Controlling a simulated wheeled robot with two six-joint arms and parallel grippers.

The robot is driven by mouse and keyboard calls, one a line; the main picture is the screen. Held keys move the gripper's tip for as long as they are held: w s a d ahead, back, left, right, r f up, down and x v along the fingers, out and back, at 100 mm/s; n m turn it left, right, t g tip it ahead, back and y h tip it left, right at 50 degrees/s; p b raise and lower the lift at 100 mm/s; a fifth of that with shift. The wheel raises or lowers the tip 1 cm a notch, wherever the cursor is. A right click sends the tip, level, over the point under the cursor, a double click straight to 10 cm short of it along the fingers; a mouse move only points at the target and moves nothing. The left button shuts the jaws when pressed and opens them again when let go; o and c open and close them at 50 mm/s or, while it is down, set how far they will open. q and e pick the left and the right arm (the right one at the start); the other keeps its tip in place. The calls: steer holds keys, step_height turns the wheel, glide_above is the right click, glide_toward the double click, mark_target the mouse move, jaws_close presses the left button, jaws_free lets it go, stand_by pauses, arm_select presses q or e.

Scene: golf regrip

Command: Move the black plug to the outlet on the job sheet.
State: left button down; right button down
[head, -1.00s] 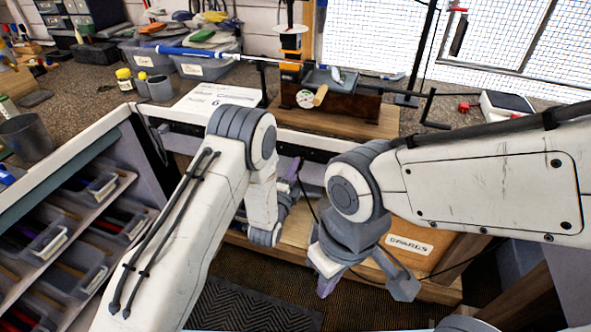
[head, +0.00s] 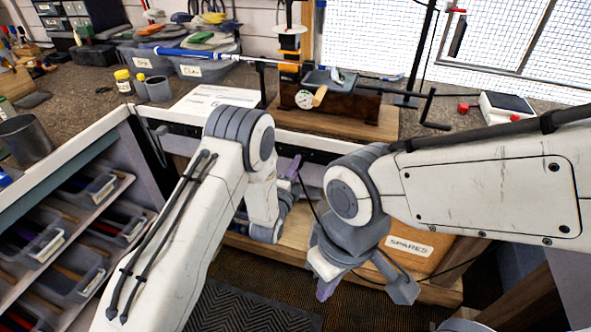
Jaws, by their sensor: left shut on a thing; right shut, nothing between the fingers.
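The job sheet (head: 205,96) lies flat on the bench top, left of the vise; its print is too small to read surely. A dark outlet rail (head: 190,137) runs under the bench's front edge, partly hidden by my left arm. My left gripper (head: 293,168) is at this rail, below the vise, shut on what seems to be the black plug, which its fingers hide. A thin black cord (head: 306,196) hangs beside it. I cannot tell whether the plug sits in an outlet. My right gripper (head: 328,288) is shut and empty, lower, in front of the spares box.
A vise (head: 340,105) on a wooden base holds a blue-gripped golf club (head: 187,53). A spares box (head: 408,252) stands under the bench behind my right gripper. Drawers with bins (head: 85,235) stand at left. A grey cup (head: 25,138) is on the bench.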

arm_select(q)
steer(key=shift+w+d, duration=0.2)
steer(key=shift+w, duration=0.3)
steer(key=c, duration=0.6)
jaws_free()
steer(key=b+v, duration=0.2)
steer(key=v, duration=0.8)
steer(key=shift+s, duration=0.2)
steer(key=shift+r, duration=0.1)
